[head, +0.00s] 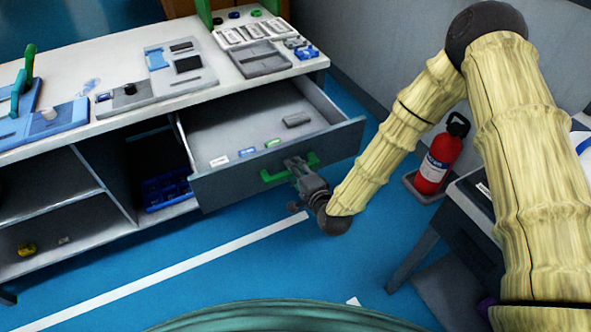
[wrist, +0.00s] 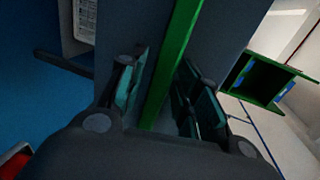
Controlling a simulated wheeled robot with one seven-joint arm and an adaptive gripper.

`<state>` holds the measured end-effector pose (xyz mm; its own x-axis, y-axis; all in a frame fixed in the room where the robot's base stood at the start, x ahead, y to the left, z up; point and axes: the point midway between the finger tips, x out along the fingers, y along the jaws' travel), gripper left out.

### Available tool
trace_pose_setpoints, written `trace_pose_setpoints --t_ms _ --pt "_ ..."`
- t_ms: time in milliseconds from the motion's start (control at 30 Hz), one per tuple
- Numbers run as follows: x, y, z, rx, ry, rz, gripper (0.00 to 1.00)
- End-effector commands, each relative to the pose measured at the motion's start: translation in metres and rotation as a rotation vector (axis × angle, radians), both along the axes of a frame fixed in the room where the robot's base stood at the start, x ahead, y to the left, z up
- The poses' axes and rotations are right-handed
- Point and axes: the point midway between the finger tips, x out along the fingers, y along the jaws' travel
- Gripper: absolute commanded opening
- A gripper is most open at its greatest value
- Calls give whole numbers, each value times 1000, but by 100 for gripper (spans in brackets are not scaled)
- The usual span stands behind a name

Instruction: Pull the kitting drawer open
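The kitting drawer (head: 332,136) stands well out from the cabinet under the white worktop, and its inside shows from above. Its green handle (head: 274,174) is on the grey drawer front. My gripper (head: 295,166) is at the right part of this handle, with its fingers around the bar. In the wrist view the green handle bar (wrist: 168,75) runs between the two finger pads of my gripper (wrist: 165,100). The fingers are drawn in close on both sides, and the exact contact is hard to see.
Small parts, among them a dark block (head: 297,119), lie in the drawer. The worktop (head: 120,125) holds trays and fixtures. Blue floor (head: 255,262) is free in front of the drawer.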

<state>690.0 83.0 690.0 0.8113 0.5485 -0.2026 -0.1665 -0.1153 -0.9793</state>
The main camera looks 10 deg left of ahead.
Motion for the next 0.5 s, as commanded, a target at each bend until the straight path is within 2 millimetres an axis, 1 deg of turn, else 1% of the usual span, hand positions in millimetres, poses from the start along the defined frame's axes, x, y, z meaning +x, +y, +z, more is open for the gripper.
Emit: trace_pose_setpoints --t_ms 167,267,500 --pt "-8 -6 2 0 1 0 34" --pt "-19 -14 4 0 2 -1 34" --pt "-55 -38 13 1 3 -2 34"
